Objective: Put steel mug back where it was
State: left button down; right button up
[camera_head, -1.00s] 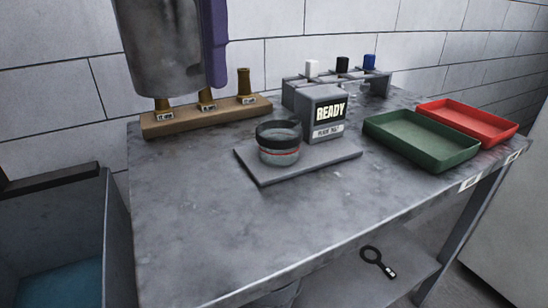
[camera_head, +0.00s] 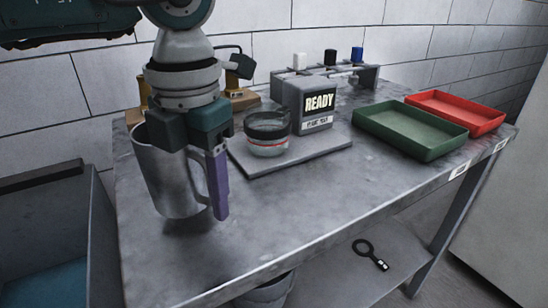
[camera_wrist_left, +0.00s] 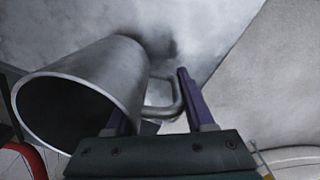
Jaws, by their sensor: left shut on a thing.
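My right gripper is not in view.
A grey plate (camera_head: 255,167) with a round dark-rimmed container (camera_head: 267,140) and a READY box (camera_head: 310,105) stands right of the mug. Green (camera_head: 410,130) and red (camera_head: 458,110) trays are farther right. The wooden stand (camera_head: 240,103) behind is partly hidden. The table's front is clear.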

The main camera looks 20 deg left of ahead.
aim_at(197, 156)
pick_arm(q)
jog(key=shift+f, duration=0.95)
jog(key=shift+f, duration=0.1)
jog(key=shift+c, duration=1.3)
grip_release()
notch_tip(197, 156, up, 12)
jog(key=shift+d+r+p, duration=0.1)
jog(key=shift+d+p, duration=0.05)
jog(key=shift+p, duration=0.3)
